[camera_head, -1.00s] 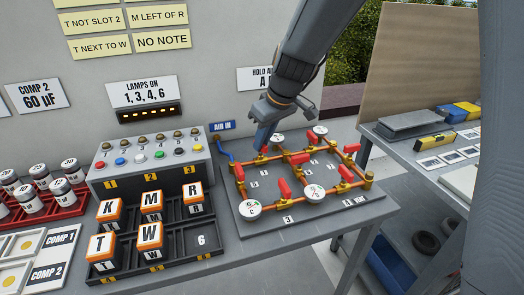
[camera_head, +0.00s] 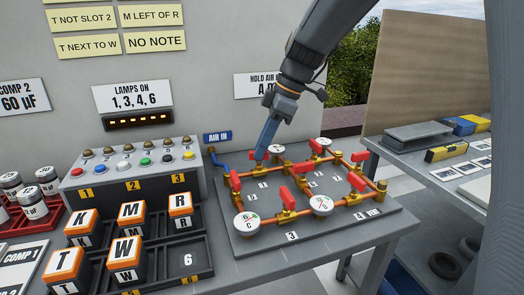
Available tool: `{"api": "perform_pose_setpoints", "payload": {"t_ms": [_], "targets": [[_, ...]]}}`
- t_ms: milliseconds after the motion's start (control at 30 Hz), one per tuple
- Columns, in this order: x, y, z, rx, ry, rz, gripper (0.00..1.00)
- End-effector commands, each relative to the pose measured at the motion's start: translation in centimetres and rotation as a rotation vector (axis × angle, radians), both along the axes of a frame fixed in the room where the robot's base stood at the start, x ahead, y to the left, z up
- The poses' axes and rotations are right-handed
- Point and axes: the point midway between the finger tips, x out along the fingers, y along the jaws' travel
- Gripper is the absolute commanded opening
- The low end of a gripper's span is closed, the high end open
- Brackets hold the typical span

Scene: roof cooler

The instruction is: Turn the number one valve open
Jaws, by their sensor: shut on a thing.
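A grey board (camera_head: 250,240) carries copper pipes with several brass valves that have red handles, such as the front one (camera_head: 285,194). My gripper (camera_head: 261,157) points down and is shut at the back-left valve (camera_head: 260,169) of the pipe grid. Its blue-grey fingers hide most of that valve's handle, so I cannot tell its angle. The small number plates near this valve are too small to read surely. Plates 3 (camera_head: 292,236) and 4 (camera_head: 356,213) show at the board's front.
White gauges, such as the front-left gauge (camera_head: 247,224), and other red handles stand close around my gripper. A blue AIR IN sign (camera_head: 217,137) is at the left. A button box (camera_head: 133,170) and lettered blocks in a black rack (camera_head: 190,240) fill the left bench.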

Motion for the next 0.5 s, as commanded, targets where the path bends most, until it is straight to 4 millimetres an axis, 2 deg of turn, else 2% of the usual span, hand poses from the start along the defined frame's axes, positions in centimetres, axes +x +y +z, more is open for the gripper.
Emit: {"api": "perform_pose_setpoints", "payload": {"t_ms": [200,500], "targets": [[0.19,0.05,0.05,0.001,-0.002,0.114,0.00],[0.18,0.04,0.06,0.000,-0.001,0.183,0.00]]}}
